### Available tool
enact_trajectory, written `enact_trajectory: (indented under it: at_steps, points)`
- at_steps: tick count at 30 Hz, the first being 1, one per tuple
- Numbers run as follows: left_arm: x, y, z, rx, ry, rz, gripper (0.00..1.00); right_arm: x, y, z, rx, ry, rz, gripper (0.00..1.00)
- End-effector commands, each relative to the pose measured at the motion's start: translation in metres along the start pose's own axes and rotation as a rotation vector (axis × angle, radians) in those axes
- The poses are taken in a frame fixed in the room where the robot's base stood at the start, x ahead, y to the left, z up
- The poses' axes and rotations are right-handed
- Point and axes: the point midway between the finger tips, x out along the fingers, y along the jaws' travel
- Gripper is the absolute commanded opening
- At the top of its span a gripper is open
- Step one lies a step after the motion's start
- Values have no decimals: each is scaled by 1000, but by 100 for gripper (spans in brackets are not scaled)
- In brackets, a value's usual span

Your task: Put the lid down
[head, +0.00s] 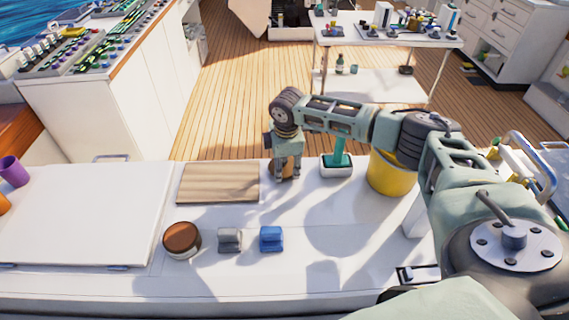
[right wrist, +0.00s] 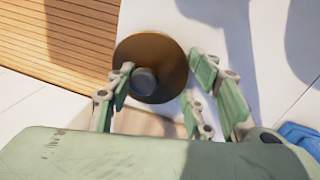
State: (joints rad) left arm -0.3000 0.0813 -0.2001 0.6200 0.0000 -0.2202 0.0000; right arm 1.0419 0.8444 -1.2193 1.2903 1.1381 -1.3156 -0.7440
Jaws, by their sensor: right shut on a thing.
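In the right wrist view the fingers (right wrist: 158,82) stand either side of the knob. In the head view the lid (head: 279,170) is mostly hidden behind the fingers. I cannot tell whether it touches the counter. A round pot with a brown top (head: 181,240) stands nearer, to the left. My left gripper is not in view.
The wooden board (head: 218,182) lies left of the gripper. A grey block (head: 229,239) and a blue block (head: 271,239) sit in front. A white hatch panel (head: 85,215) is at left.

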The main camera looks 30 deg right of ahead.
Motion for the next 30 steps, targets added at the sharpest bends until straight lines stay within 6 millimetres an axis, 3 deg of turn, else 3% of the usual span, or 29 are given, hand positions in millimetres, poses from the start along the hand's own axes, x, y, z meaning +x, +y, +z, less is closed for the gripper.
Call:
enact_trajectory:
  at_steps: [19,20,21,26,30]
  points:
    - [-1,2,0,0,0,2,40,11,-2,0,0,1,0,30]
    - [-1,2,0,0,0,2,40,11,-2,0,0,1,-1,49]
    - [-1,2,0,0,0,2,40,11,-2,0,0,1,-1,52]
    - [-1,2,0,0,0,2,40,11,-2,0,0,1,0,66]
    - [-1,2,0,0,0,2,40,11,-2,0,0,1,0,66]
